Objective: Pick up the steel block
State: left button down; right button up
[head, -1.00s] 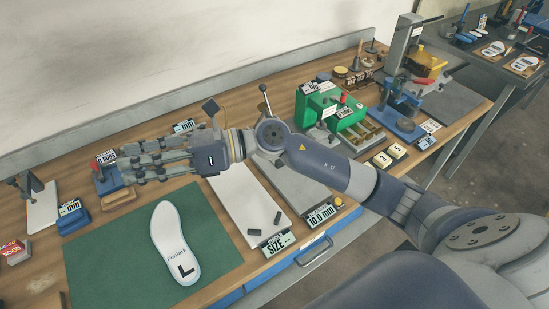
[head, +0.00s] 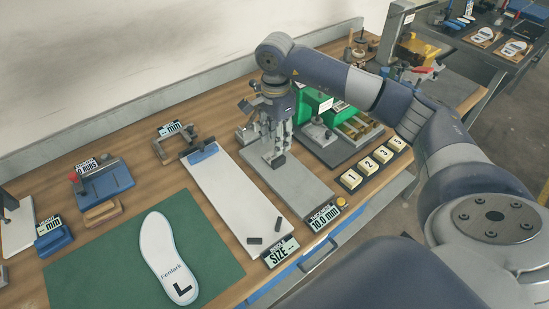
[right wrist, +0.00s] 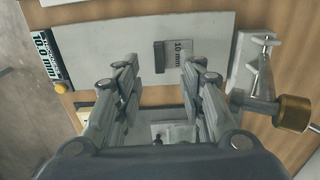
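A small dark block (right wrist: 159,57), which looks like the steel block, stands on a grey plate (right wrist: 100,50) beside a "10 mm" marking. In the head view the block (head: 278,161) shows just below the fingers, and the plate (head: 305,190) lies behind a "10.0 mm" display. My right gripper (right wrist: 159,75) points down over the plate. Its fingers are spread apart, with the block in the gap between them and no visible contact. The gripper also shows in the head view (head: 283,145). My left gripper is in neither view.
A white board (head: 235,190) with small dark pieces lies left of the plate. Numbered blocks (head: 367,166) and a green fixture (head: 310,105) stand to the right. A white insole (head: 167,258) lies on a green mat (head: 85,285). A grey clamp-like fixture (head: 245,130) stands close behind the gripper.

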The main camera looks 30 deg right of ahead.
aim_at(275, 160)
notch_tip(275, 160, down, 2)
jog(key=shift+f+p, duration=0.55)
jog(key=shift+p, duration=0.05)
jog(key=f, duration=0.1)
jog(key=f+p, duration=0.1)
jog(key=f, duration=0.1)
jog(key=shift+s+a+f, duration=0.1)
jog(key=shift+s+f, duration=0.1)
jog(key=shift+f, duration=0.05)
jog(key=shift+w+f+p, duration=0.1)
jog(key=shift+f+p, duration=0.2)
jog(key=shift+f, duration=0.15)
grip_shut()
